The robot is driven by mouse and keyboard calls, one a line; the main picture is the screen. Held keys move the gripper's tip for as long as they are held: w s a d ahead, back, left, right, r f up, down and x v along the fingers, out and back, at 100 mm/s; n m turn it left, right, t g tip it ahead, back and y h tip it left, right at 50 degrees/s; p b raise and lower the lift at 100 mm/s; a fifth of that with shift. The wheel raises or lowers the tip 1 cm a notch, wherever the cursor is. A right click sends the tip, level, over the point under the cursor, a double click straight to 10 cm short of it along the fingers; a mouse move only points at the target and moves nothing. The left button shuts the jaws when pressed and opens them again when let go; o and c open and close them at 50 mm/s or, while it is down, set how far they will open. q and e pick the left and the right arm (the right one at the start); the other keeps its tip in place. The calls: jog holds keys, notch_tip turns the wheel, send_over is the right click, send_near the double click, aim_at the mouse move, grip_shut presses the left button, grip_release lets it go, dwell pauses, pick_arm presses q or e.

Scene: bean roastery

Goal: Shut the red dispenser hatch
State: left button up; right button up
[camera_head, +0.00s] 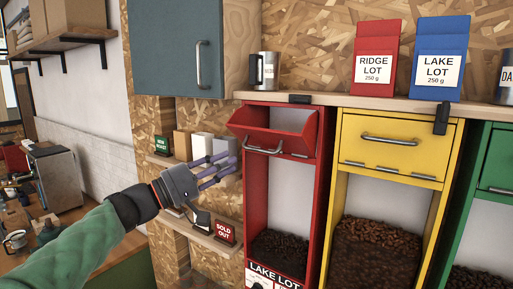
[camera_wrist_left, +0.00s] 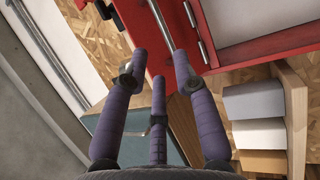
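The red dispenser hatch (camera_head: 285,142) is tilted outward at the top of the red dispenser (camera_head: 318,190), with its upper side open. It has a metal bar handle (camera_head: 262,150) on its front. My left gripper (camera_head: 233,167) is just left of and slightly below the handle, with its purple fingers spread and nothing between them. In the left wrist view, the fingers (camera_wrist_left: 160,62) point toward red panels and a metal bar (camera_wrist_left: 161,24). I cannot tell whether any finger touches the hatch. My right gripper is not in view.
A yellow dispenser (camera_head: 398,160) with a shut hatch stands to the right, then a green one (camera_head: 494,165). The shelf above holds a red bag (camera_head: 376,45), a blue bag (camera_head: 441,40) and a metal mug (camera_head: 266,69). Small shelves with boxes (camera_head: 201,146) lie behind my left gripper.

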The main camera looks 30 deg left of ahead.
aim_at(257, 149)
pick_arm(q)
jog(key=p+x, duration=0.2)
jog(key=x, duration=0.5)
jog(key=shift+f, duration=0.15)
jog(key=shift+w+d+p, duration=0.3)
jog(key=shift+w+d, duration=0.1)
jog(key=shift+w, duration=0.4)
jog(key=shift+s, duration=0.1)
grip_shut()
